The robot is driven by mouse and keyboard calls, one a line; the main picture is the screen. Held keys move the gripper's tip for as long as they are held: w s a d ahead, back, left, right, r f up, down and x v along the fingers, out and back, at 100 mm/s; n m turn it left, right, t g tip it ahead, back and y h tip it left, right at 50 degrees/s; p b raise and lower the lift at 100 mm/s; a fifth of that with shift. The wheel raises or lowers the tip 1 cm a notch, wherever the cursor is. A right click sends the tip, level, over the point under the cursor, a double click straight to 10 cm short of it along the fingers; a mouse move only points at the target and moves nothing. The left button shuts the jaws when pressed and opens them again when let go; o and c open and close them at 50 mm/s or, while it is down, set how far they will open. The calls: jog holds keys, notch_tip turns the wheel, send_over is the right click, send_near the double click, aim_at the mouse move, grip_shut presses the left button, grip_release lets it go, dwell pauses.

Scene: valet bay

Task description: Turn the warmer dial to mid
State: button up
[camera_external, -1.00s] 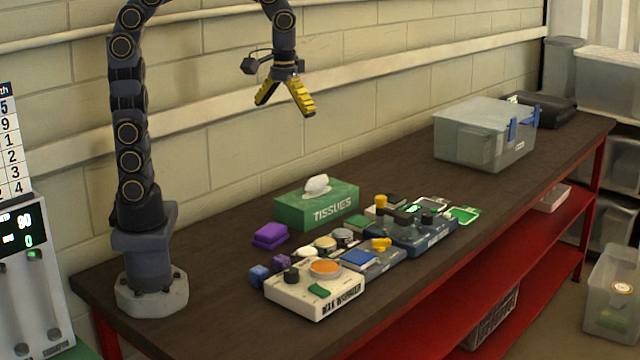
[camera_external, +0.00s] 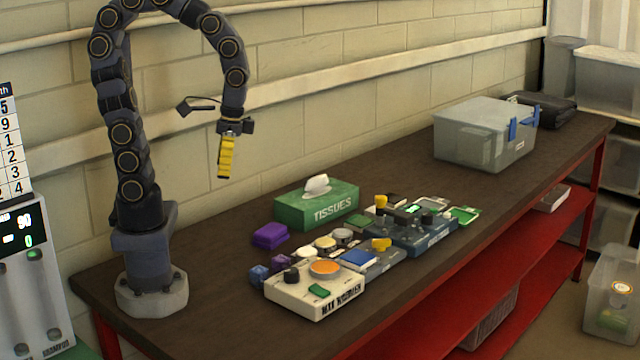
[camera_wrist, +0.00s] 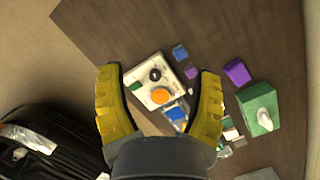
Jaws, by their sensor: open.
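The wax warmer (camera_external: 315,290) is a cream box near the front edge of the bench, with an orange round top (camera_external: 324,268), a green switch (camera_external: 319,290) and a black dial (camera_external: 291,274) at its left back corner. In the wrist view the warmer (camera_wrist: 141,90) shows between my fingers, with the black dial (camera_wrist: 155,75) near its upper part. My gripper (camera_external: 224,177) hangs in the air, pointing down, well above and left of the warmer. In the wrist view my gripper (camera_wrist: 158,75) has its yellow fingers wide apart with nothing between them. The dial's pointer is too small to read.
Blue and purple blocks (camera_external: 259,274) sit just left of the warmer. A purple block (camera_external: 270,235) and green tissue box (camera_external: 316,206) stand behind it. Blue devices (camera_external: 420,236) with yellow knobs crowd its right. The bench's left part is clear.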

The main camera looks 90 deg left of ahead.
jog(key=w+f+n+h, duration=0.2)
jog(key=w+f+n, duration=0.2)
jog(key=w+f, duration=0.5)
jog(key=n, duration=0.4)
send_over(292, 270)
jog(key=w+a, duration=0.2)
jog(key=shift+g+h, duration=0.3)
jog(key=shift+g, duration=0.1)
notch_tip(292, 270, down, 8)
jog(key=shift+r, duration=0.1)
jog(key=shift+f, duration=0.2)
jog(key=x, duration=0.7)
jog(key=shift+s+f, duration=0.15)
jog(key=shift+f, duration=0.1)
grip_shut()
